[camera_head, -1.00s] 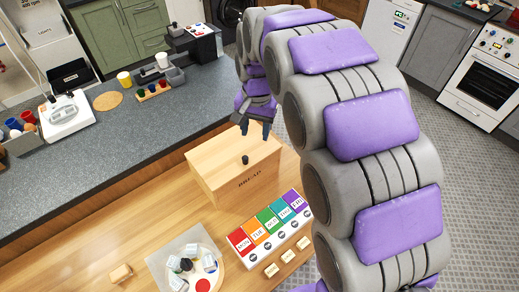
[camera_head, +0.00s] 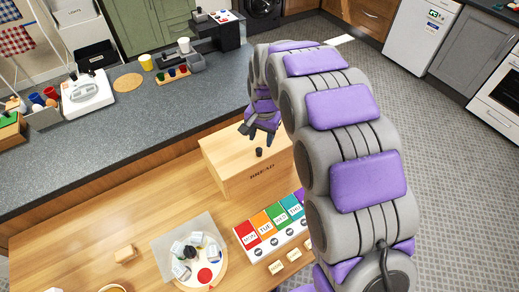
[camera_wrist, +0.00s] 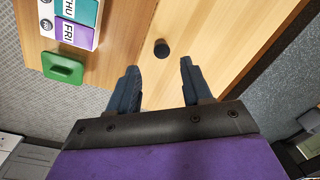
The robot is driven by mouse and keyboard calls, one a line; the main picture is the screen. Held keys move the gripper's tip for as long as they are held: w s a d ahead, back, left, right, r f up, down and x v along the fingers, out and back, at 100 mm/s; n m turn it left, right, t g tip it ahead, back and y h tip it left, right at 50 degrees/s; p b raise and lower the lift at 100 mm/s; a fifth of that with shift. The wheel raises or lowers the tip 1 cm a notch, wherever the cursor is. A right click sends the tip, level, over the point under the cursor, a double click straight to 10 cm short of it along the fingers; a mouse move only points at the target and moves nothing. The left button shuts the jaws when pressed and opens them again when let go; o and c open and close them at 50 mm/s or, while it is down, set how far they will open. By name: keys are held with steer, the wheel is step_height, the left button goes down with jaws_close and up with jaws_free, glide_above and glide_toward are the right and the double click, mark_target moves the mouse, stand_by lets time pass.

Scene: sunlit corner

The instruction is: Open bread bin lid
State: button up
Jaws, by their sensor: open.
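The wooden bread bin (camera_head: 225,172), marked BREAD on its front, stands shut on the wooden table. A small dark round knob (camera_head: 259,152) sits on its lid; the knob also shows in the wrist view (camera_wrist: 161,48). My gripper (camera_head: 262,134) is open and empty, over the far side of the bin, close to the knob. In the wrist view my gripper's two dark fingers (camera_wrist: 158,72) are spread, and the knob lies beyond the gap between their tips, apart from both. I cannot tell the height of the fingertips above the lid.
A coloured weekday pill box (camera_head: 270,224) stands in front of the bin. A round tray (camera_head: 186,275) with several small pots lies to its left. A small wooden block (camera_head: 125,254) lies further left. A grey counter (camera_head: 120,130) runs behind the table.

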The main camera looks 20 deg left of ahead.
mark_target(259, 149)
steer(key=f, duration=0.4)
steer(key=f+b, duration=0.1)
steer(key=f, duration=0.1)
steer(key=shift+a+f, duration=0.35)
steer(key=shift+a, duration=0.05)
steer(key=shift+d, duration=0.15)
steer(key=shift+c, duration=0.4)
jaws_close()
